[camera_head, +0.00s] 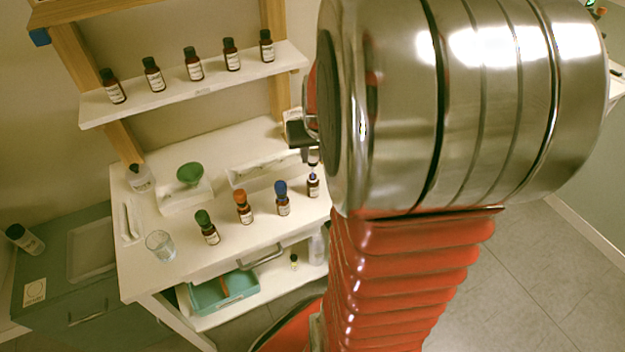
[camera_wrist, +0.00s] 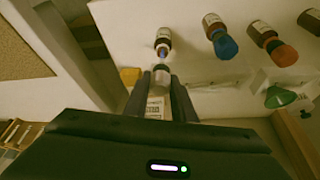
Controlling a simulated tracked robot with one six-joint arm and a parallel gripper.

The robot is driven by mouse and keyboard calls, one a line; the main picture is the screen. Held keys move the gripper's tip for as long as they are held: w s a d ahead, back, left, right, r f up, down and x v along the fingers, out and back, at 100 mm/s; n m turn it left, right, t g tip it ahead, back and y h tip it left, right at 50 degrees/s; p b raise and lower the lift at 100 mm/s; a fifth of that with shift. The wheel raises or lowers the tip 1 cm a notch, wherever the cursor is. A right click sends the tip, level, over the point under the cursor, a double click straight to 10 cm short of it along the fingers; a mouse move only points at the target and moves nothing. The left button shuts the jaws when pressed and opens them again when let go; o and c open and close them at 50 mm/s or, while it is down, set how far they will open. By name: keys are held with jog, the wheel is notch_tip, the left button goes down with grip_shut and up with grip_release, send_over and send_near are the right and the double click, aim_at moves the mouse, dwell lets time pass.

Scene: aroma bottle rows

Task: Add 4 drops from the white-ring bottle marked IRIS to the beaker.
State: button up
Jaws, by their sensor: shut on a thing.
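My gripper (camera_wrist: 160,84) is shut on a dropper cap (camera_wrist: 161,75) with a pale, whitish collar. In the head view my gripper (camera_head: 306,150) is partly hidden by my arm. A thin bluish glass stem shows below the cap, in line with the mouth of a small brown bottle (camera_wrist: 163,38). This bottle also stands at the right end of the front row in the head view (camera_head: 313,187). I cannot tell how deep the stem sits in it, and its label is too small to read. The clear glass beaker (camera_head: 160,245) stands at the table's front left.
Brown bottles with blue (camera_head: 283,198), orange (camera_head: 243,207) and green (camera_head: 207,228) caps stand left of that bottle. A green funnel-like dish (camera_head: 190,173) is behind them. Several black-capped bottles line the upper shelf (camera_head: 200,88). Bare table lies between the beaker and the green-capped bottle.

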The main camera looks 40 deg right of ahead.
jog(key=shift+r, duration=2.1)
jog(key=shift+a, duration=0.1)
